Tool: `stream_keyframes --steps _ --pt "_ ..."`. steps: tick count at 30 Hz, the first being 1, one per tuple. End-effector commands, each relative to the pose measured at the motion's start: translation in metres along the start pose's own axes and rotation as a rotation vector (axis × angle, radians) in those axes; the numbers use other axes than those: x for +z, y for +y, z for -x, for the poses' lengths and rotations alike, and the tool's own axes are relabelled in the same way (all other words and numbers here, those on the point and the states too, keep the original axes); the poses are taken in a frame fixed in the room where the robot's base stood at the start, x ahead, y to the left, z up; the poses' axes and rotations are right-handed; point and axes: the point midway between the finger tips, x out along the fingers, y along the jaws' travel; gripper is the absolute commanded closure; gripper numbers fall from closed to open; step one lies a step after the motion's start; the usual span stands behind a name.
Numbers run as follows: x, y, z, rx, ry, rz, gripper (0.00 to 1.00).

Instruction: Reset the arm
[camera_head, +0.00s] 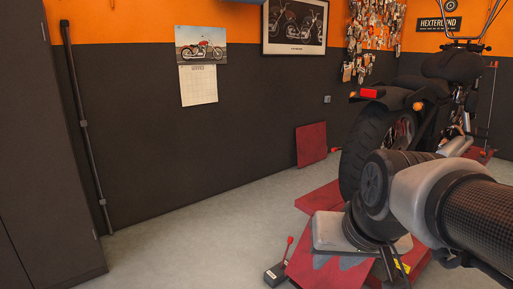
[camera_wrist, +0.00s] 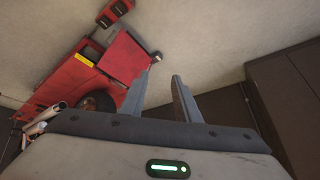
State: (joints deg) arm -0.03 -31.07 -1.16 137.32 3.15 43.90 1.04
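My arm reaches in from the right side of the head view, bent, in front of the motorcycle and its red lift. My gripper (camera_wrist: 161,92) shows in the wrist view with its two grey fingers apart and nothing between them. In the head view the fingers cannot be made out clearly. The red lift (camera_head: 318,197) stands under the motorcycle (camera_head: 377,131). The lift also shows in the wrist view (camera_wrist: 122,57), to the left of my fingers and apart from them.
A red-handled pedal unit (camera_head: 279,272) lies on the floor by the lift. A red panel (camera_head: 311,144) leans at the wall. A dark cabinet (camera_head: 45,150) stands at the left, with a black pole (camera_head: 84,123) beside it. The grey floor between cabinet and lift is clear.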

Motion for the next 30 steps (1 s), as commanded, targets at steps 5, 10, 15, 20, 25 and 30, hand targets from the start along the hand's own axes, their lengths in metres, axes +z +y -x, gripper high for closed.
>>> stream_keyframes --steps 5,10,15,20,25,30 --pt "0.043 0.004 0.022 0.026 -0.015 0.055 0.71" --pt "0.047 0.006 0.053 0.042 -0.031 0.079 0.71" --pt "0.028 0.003 0.084 0.041 -0.031 0.078 0.71" --pt "0.006 0.0 0.123 0.04 -0.03 0.077 0.71" --pt "-0.029 -0.005 0.183 0.04 -0.03 0.077 0.71" --pt "-0.058 -0.01 0.234 0.04 -0.03 0.077 0.71"
